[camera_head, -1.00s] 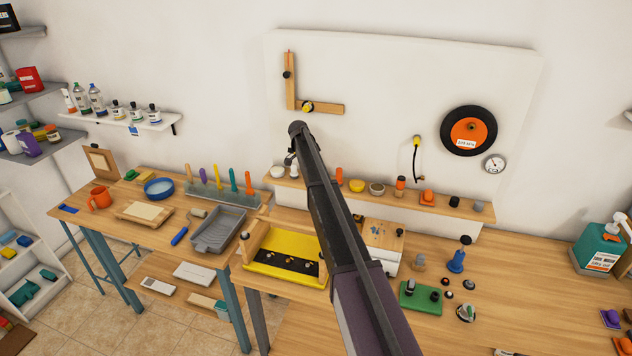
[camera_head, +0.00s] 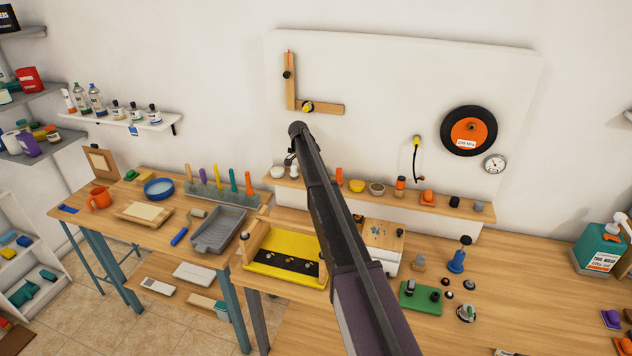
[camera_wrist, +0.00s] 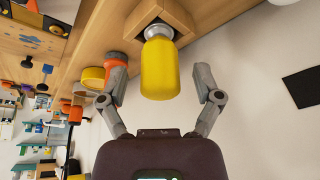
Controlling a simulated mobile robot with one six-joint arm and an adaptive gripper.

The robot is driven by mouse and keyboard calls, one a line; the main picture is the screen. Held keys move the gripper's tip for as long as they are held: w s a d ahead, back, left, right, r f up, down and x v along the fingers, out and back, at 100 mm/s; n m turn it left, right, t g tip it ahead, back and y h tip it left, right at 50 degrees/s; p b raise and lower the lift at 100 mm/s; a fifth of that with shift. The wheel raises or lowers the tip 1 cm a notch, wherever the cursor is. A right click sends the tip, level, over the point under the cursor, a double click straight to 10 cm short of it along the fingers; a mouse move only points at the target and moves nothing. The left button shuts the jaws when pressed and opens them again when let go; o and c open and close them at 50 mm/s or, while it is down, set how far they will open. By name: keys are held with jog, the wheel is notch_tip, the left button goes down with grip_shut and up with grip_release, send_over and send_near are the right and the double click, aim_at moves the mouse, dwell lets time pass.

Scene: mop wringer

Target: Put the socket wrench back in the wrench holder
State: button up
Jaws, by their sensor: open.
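In the wrist view, my gripper (camera_wrist: 160,74) is open, with one finger on each side of a yellow rounded handle (camera_wrist: 160,70). Gaps show between the handle and both fingers. The handle has a grey collar at its far end and looks like the socket wrench's grip. That end sits in a square opening of a wooden block (camera_wrist: 178,12), which appears to be the wrench holder. The inserted part is hidden. In the head view, my dark arm covers this spot, and I cannot make out the handle or the fingers there.
A wooden shelf (camera_head: 455,202) with several small items runs below the white wall panel (camera_head: 380,75). In the wrist view, an orange-topped item (camera_wrist: 117,58) is close to the left finger. A yellow tray (camera_head: 286,243) stands on the bench.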

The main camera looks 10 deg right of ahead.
jog(key=shift+r, duration=0.15)
notch_tip(320, 180, up, 7)
jog(key=p, duration=0.7)
jog(key=shift+s, duration=0.2)
jog(key=s+a, duration=0.5)
jog(key=s, duration=0.8)
jog(key=s+a+f+m+g+b, duration=0.1)
jog(key=s+a+f+m+b, duration=0.1)
jog(key=s+f+b, duration=0.4)
jog(key=s+a+f+m+g+b, duration=0.1)
jog(key=s+f+m+b, duration=0.4)
jog(key=f+b, duration=1)
jog(key=shift+s+a+f+g+b, duration=0.3)
jog(key=shift+s+a+f+g, duration=0.15)
jog(key=shift+a, duration=0.1)
